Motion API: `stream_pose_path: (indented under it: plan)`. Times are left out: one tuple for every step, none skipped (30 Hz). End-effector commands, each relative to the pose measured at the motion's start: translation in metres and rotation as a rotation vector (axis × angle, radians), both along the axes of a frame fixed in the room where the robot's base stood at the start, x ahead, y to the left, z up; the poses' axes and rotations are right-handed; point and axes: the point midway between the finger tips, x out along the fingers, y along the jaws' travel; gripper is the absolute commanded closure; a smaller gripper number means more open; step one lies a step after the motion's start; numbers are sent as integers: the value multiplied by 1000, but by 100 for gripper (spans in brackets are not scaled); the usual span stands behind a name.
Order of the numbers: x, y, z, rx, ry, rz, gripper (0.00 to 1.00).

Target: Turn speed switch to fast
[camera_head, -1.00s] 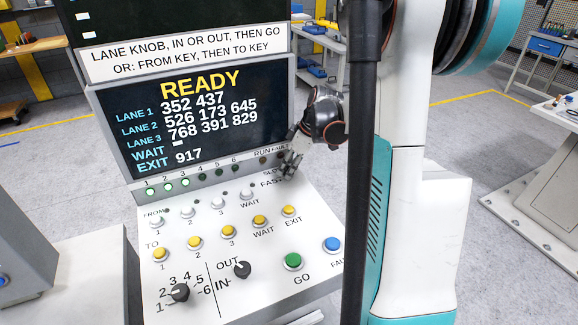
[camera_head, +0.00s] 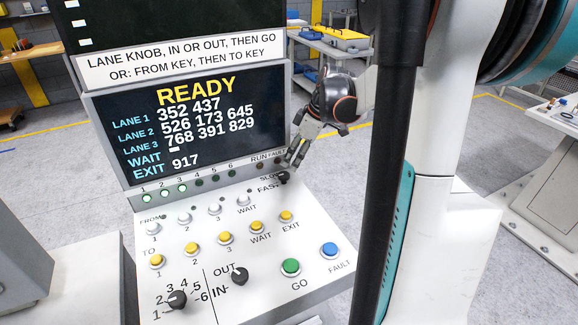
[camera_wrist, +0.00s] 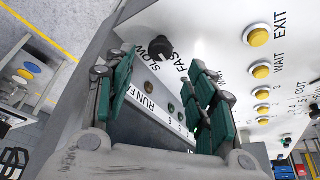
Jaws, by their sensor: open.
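The speed switch (camera_head: 282,178) is a small black knob at the panel's upper right corner, beside the SLOW and FAST labels. It also shows in the wrist view (camera_wrist: 161,48), between the two labels; I cannot tell for certain which label it points to. My gripper (camera_head: 294,152) is open and empty, just above and behind the switch in the head view. In the wrist view my gripper (camera_wrist: 161,66) has its green-padded fingers spread, with the switch in line with the gap, near the fingertips. I see no contact with the switch.
The sloping panel carries yellow keys (camera_head: 225,237), white keys, a green GO button (camera_head: 290,267), a blue FAULT button (camera_head: 329,251) and two black knobs (camera_head: 177,299). The screen (camera_head: 190,125) reading READY stands close to my gripper's left.

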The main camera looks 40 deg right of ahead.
Motion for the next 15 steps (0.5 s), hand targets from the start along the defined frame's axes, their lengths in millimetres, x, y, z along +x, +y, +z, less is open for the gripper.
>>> stream_pose_path:
  plan:
    - [-4, -2, 9, 1, 0, -2, 50]
    - [-5, -3, 14, 1, 0, -2, 50]
    - [-8, -4, 20, 0, 0, -1, 50]
    - [-9, -5, 24, 0, 0, -1, 50]
    - [-10, -6, 28, 0, 0, -1, 50]
    - [-11, -7, 31, 0, 0, -1, 50]
    - [-12, -7, 34, 0, 0, 0, 50]
    - [-13, -8, 36, 0, 0, 0, 50]
    - [-14, -8, 39, 1, 0, 0, 50]
    - [-14, -8, 40, 1, 0, 0, 50]
    - [-15, -8, 41, 1, 0, 0, 50]
    - [-15, -9, 42, 1, 0, 0, 50]
    - [-15, -9, 42, 1, 0, 0, 50]
    - [-15, -9, 42, 1, 0, 0, 50]
    - [-15, -9, 42, 1, 0, 0, 50]
